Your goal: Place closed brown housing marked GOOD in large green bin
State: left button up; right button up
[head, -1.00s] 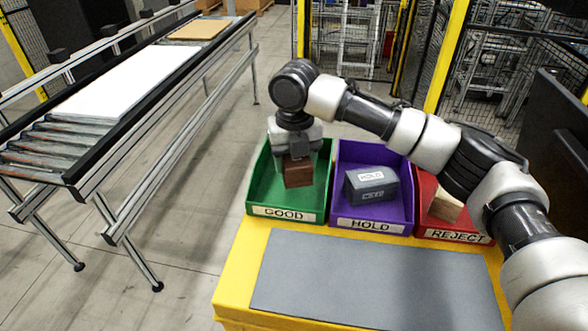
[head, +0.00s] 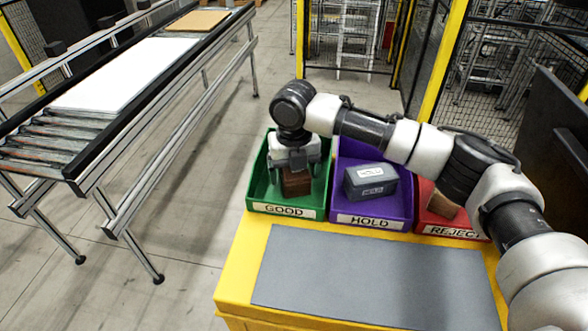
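The brown housing (head: 297,184) is a small closed box low inside the large green bin (head: 284,211), whose front label reads GOOD. My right gripper (head: 297,170) points down into this bin from above, directly over the housing. It appears shut on the housing, though its fingertips are small and partly hidden. The gripper hides the top of the housing. I cannot tell whether the housing's underside touches the bin floor. Any mark on the housing is unreadable here. My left gripper is not in view.
A purple HOLD bin (head: 371,220) beside the green one holds a grey housing (head: 371,183). A red REJECT bin (head: 450,231) holds a tan item (head: 443,205). A clear grey mat (head: 375,275) lies in front. A roller conveyor (head: 60,150) stands at left.

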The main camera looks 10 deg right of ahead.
jog(key=shift+w+r, duration=0.1)
jog(key=shift+r, duration=0.2)
notch_tip(320, 180, up, 11)
jog(key=b, duration=0.3)
jog(key=shift+f, duration=0.2)
jog(key=shift+r, duration=0.5)
jog(key=shift+f, duration=0.1)
